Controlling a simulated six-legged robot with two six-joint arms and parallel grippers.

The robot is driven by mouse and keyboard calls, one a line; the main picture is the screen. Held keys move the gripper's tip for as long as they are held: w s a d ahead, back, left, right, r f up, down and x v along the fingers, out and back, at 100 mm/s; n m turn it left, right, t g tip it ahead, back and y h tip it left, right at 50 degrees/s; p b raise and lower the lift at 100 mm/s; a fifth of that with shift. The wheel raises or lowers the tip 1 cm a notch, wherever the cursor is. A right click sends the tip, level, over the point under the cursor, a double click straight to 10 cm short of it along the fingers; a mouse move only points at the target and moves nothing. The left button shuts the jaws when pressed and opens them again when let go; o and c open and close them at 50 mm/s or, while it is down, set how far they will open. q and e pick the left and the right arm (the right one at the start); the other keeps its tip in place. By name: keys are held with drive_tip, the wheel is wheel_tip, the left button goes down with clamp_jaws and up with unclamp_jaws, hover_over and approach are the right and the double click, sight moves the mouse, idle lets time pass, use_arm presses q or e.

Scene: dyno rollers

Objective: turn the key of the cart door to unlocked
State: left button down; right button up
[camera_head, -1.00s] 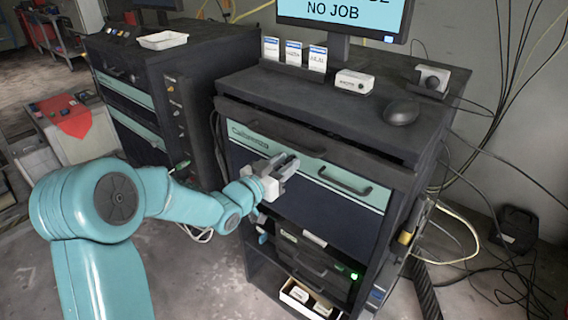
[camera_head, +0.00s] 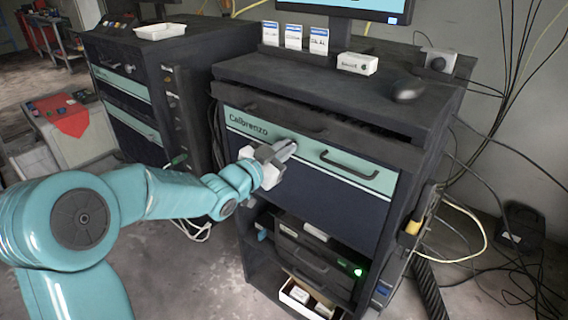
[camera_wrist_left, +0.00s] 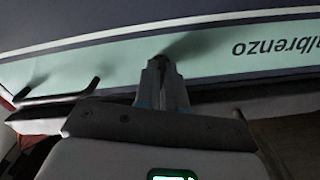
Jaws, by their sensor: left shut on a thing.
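The cart door (camera_head: 310,190) is a navy panel with a teal band, the word "Calbrenzo" and a dark bar handle (camera_head: 350,165). It looks closed. My left gripper (camera_head: 287,149) is at the teal band, between the lettering and the handle. In the left wrist view the fingers (camera_wrist_left: 162,84) are close together and point at the teal band of the door (camera_wrist_left: 115,52). They are shut on the key, which they hide; a small dark patch shows at their tips. I cannot tell the key's angle. My right gripper is not in view.
A dark ledge (camera_head: 320,122) overhangs the door top. Below the door are open shelves with a green-lit unit (camera_head: 318,262) and a white box (camera_head: 300,296). A second cart (camera_head: 130,85) stands to the left. Cables hang at the right.

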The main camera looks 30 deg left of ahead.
use_arm(q)
drive_tip(key=shift+d+f+m+b, duration=0.1)
drive_tip(key=shift+m+b, duration=6.5)
drive_tip(key=shift+m, duration=0.7)
drive_tip(key=c, duration=1.2)
unclamp_jaws()
